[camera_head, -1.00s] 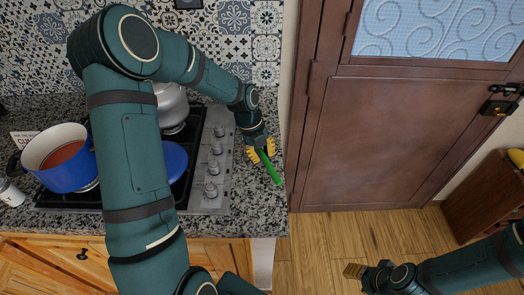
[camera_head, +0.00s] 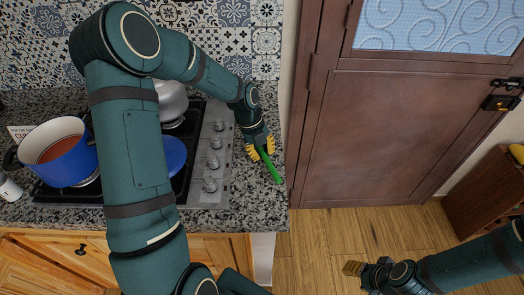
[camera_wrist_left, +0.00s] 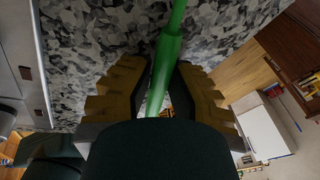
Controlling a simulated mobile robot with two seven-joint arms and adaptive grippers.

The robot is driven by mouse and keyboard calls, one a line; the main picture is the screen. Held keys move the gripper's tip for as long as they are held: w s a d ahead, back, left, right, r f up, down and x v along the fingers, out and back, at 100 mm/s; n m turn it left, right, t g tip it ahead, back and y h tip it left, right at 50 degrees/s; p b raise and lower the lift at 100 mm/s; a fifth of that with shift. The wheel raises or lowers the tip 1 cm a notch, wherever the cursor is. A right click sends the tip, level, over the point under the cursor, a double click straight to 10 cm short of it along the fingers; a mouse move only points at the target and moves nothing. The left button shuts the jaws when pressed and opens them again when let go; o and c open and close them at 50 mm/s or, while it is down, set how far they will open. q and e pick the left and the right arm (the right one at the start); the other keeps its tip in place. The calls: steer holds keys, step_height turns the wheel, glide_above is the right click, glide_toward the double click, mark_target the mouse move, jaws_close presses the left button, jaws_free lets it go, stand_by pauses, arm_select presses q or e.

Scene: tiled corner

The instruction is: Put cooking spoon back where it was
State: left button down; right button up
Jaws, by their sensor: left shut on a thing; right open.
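The green cooking spoon (camera_head: 270,166) is at the right end of the granite counter, beside the stove. My left gripper (camera_head: 261,150) is shut on its handle, with the yellow fingers on either side. In the left wrist view the green handle (camera_wrist_left: 165,62) runs up between the fingers of my left gripper (camera_wrist_left: 158,88), over the speckled counter. The spoon's far end is out of that view. I cannot tell whether the spoon touches the counter. My right gripper (camera_head: 354,269) is open and empty, over the wooden floor at the lower right.
The stove's knob strip (camera_head: 212,160) lies just left of the spoon. A blue pot (camera_head: 68,168) with red-brown contents, a blue lid or pan (camera_head: 173,157) and a kettle (camera_head: 171,101) stand on the stove. The counter (camera_head: 250,212) is clear near its front right corner.

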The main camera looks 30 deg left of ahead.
arm_select(q)
steer(key=shift+s+f+b, duration=0.2)
steer(key=shift+f+b, duration=0.1)
steer(key=shift+f, duration=0.15)
steer(key=shift+s+f, duration=0.2)
steer(key=shift+f, duration=0.2)
steer(key=c, duration=0.9)
jaws_free()
steer(key=shift+d, duration=0.1)
steer(key=shift+w+a+r, duration=0.1)
steer(key=shift+a+r, duration=0.15)
steer(key=shift+r, duration=0.15)
steer(key=v, duration=0.8)
steer(key=d+v, duration=0.1)
steer(key=v, duration=0.3)
steer(key=shift+w+a+r, duration=0.1)
steer(key=shift+w+r, duration=0.15)
steer(key=shift+r, duration=0.15)
